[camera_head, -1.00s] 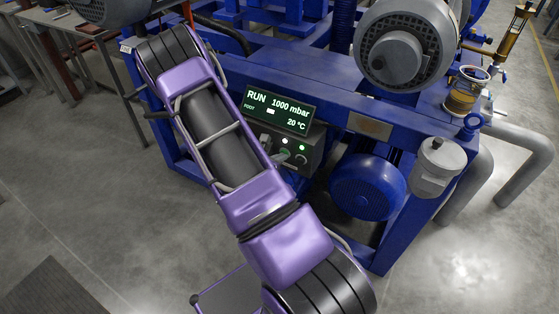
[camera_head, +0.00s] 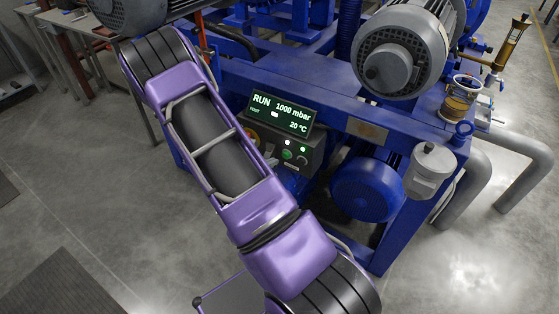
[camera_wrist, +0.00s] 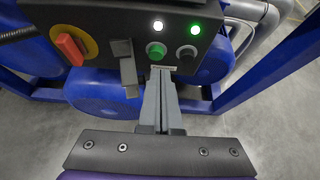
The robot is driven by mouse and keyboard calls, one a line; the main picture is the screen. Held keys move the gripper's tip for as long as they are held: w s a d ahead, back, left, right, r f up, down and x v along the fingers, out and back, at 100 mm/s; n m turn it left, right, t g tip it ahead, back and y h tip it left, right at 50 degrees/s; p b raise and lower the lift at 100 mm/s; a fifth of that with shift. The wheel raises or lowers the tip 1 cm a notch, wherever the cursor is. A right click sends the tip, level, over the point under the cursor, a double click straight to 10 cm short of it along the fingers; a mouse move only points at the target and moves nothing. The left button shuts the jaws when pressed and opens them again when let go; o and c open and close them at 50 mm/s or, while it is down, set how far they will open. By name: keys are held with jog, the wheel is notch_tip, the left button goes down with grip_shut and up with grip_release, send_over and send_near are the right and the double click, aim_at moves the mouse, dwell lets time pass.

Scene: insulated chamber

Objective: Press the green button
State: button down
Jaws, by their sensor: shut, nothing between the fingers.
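The green button (camera_wrist: 156,51) is on the dark control panel (camera_wrist: 100,20) in the wrist view, with a black knob or button (camera_wrist: 187,53) to its right. In the head view the green button (camera_head: 287,155) shows uncovered on the panel front under the display. My gripper (camera_wrist: 161,74) is shut and empty. Its tips point toward the panel and appear just below the green button in the wrist view. I see no contact, and the remaining gap is hard to judge.
A red handle on a yellow disc (camera_wrist: 72,48) and a grey lever (camera_wrist: 125,67) are left of the button. White (camera_wrist: 157,25) and green (camera_wrist: 195,28) lamps glow above. The display (camera_head: 280,111) reads RUN, 1000 mbar, 20 °C. Blue frame beams (camera_head: 235,78) surround the panel.

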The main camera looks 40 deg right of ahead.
jog(key=shift+v, duration=0.8)
jog(key=shift+f, duration=0.1)
